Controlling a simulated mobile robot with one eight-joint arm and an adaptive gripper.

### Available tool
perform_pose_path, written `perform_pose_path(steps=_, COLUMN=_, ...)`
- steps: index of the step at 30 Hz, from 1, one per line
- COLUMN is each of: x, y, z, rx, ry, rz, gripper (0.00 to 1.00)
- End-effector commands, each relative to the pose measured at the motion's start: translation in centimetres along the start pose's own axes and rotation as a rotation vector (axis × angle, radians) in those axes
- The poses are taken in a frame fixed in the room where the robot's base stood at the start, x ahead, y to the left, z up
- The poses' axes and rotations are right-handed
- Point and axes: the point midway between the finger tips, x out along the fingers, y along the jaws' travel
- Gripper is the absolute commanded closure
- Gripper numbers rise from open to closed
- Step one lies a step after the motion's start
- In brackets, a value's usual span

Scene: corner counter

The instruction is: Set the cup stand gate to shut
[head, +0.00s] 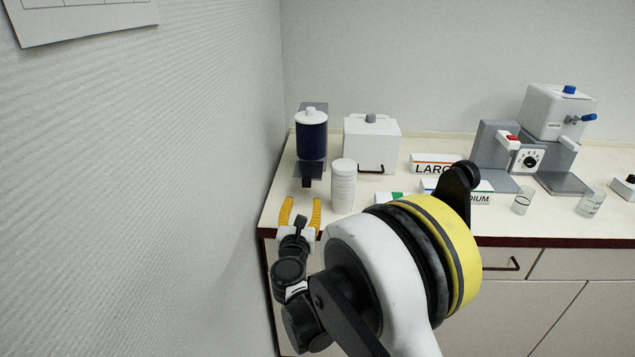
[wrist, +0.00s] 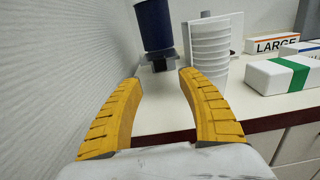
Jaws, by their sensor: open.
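A blue canister with a white lid (head: 311,140) stands on a grey stand at the counter's left end; the canister also shows in the wrist view (wrist: 154,24). A small black block (head: 306,182) sticks out low at its front, and shows between my fingers in the wrist view (wrist: 159,65). It may be the gate; I cannot tell whether it is open or shut. My gripper (head: 301,205) is open and empty at the counter's front edge, short of the black block and not touching it. A stack of white cups (head: 343,187) stands right of the block.
A wall (head: 200,150) runs close on the left. A white box with a grey knob (head: 371,140) stands behind the cups. Cartons marked LARGE (head: 432,164) and MEDIUM lie to the right, then a machine (head: 500,150) and clear cups.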

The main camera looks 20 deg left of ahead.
Motion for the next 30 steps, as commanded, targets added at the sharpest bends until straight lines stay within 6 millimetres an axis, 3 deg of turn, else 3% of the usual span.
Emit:
perform_pose_path(steps=5, x=2.1, y=0.1, z=-0.3, rx=-0.009, ry=-0.002, rz=0.002, gripper=0.53)
perform_pose_path(steps=12, x=7.0, y=0.1, z=-0.4, rx=-0.006, ry=-0.001, rz=0.001, gripper=0.53)
perform_pose_path(steps=18, x=9.8, y=0.1, z=-0.2, rx=-0.005, ry=-0.001, rz=0.001, gripper=0.53)
perform_pose_path(steps=30, x=10.7, y=0.1, z=0.0, rx=-0.004, ry=-0.001, rz=0.001, gripper=0.53)
